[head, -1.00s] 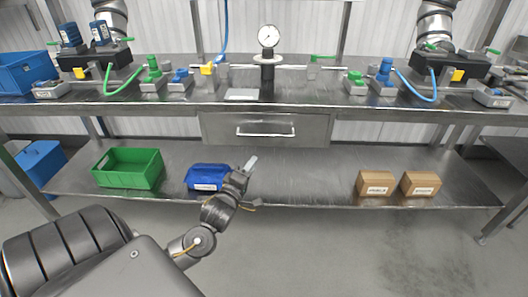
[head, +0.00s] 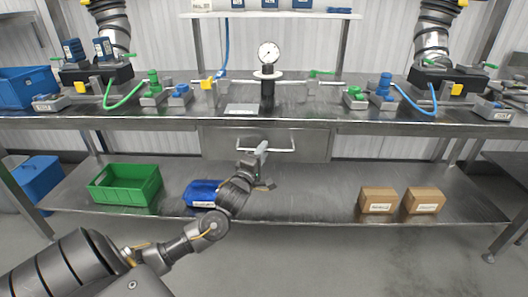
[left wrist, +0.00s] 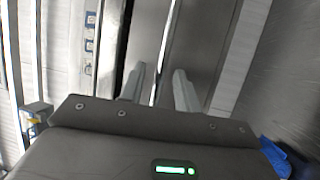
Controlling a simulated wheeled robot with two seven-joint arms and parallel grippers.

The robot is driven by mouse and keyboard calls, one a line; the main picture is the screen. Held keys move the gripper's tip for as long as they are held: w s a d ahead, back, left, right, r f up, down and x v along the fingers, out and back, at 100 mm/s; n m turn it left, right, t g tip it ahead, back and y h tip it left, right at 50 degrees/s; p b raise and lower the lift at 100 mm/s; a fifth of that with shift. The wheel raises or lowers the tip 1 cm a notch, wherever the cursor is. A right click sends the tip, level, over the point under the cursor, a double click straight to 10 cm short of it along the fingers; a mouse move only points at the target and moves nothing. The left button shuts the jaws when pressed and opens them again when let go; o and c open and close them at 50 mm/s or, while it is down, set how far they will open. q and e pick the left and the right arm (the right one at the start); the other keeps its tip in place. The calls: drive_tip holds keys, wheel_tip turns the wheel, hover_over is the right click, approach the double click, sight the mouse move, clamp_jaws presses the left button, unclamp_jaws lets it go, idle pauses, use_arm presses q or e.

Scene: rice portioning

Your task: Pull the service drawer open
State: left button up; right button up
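The service drawer (head: 313,143) is a grey metal front under the worktop's middle, and it looks shut. Its pale bar handle (head: 284,150) runs across the front. My left gripper (head: 261,150) is in front of the handle's left half and hides part of it. In the left wrist view the two fingers of my left gripper (left wrist: 159,87) are apart. The thin handle bar (left wrist: 164,48) lines up with the gap between them, and no contact shows. My right gripper is in neither view.
A pressure gauge (head: 268,53) stands on the worktop (head: 300,112) above the drawer. The floor in front is clear.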

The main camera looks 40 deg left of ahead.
use_arm(q)
drive_tip(key=shift+w+a+r, duration=0.15)
drive_tip(key=shift+w+a, duration=0.05)
drive_tip(key=shift+w, duration=0.5)
clamp_jaws()
